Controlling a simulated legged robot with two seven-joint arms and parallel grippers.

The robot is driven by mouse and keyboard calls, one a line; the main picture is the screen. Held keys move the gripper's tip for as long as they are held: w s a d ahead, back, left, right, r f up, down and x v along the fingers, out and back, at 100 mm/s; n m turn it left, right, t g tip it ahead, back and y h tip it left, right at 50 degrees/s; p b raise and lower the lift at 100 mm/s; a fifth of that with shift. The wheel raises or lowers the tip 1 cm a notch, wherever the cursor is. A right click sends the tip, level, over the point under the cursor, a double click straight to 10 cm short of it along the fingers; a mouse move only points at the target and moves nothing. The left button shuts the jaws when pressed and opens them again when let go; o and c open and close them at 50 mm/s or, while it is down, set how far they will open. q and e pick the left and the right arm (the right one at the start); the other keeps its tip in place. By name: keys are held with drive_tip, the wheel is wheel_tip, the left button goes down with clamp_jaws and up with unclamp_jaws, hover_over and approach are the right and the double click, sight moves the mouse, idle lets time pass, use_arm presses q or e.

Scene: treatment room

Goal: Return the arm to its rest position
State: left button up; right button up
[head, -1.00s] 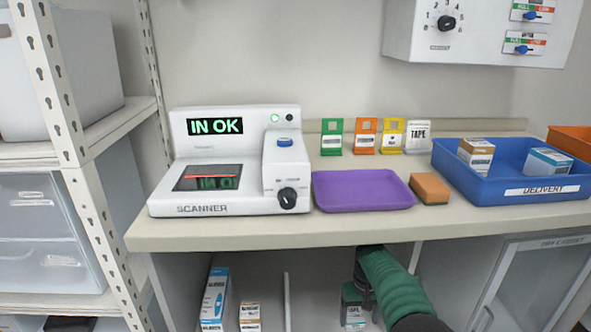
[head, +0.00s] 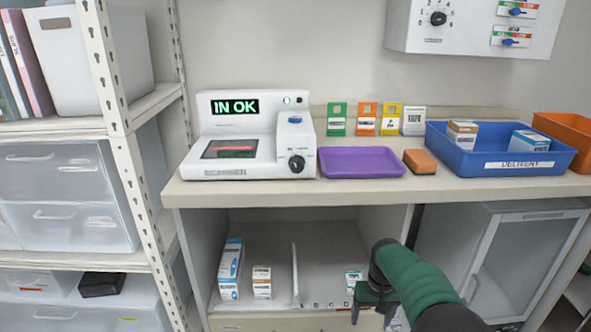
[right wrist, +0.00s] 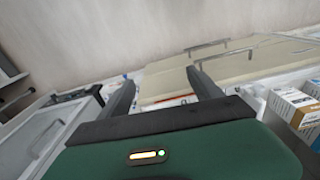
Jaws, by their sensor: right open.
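My right gripper (head: 370,302) is at the end of the green arm in the lower right of the head view, in front of the open shelf under the counter. In the right wrist view its two dark fingers (right wrist: 165,92) stand apart with nothing between them. A small white and green box (head: 353,281) on the shelf is behind it in the picture, partly hidden; I cannot tell how far apart they are. My left gripper is not in view.
On the counter (head: 400,192) stand a scanner (head: 235,170) reading IN OK, a purple tray (head: 361,174), an orange sponge (head: 420,162) and a blue delivery bin (head: 500,168) with boxes. Boxes (head: 231,268) stand left of the shelf divider (head: 295,277). A glass-door cabinet (head: 520,265) is at right.

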drive_tip(key=s+r+t, duration=0.1)
drive_tip(key=s+r, duration=0.1)
drive_tip(key=s, duration=1.1)
drive_tip(key=s+r+t, duration=0.1)
drive_tip(key=s+r, duration=0.1)
drive_tip(key=s, duration=1)
drive_tip(key=w+p+v, duration=0.3)
drive_tip(key=p+v, duration=1.5)
drive_tip(key=p, duration=0.1)
drive_tip(key=w+r+p+v, duration=0.1)
drive_tip(key=w+p+v, duration=0.3)
drive_tip(key=p+v, duration=1.4)
drive_tip(key=shift+s+a+r+p, duration=0.15)
drive_tip(key=shift+a+r+p, duration=0.4)
drive_tip(key=shift+p, duration=0.5)
drive_tip(key=shift+d+r, duration=0.1)
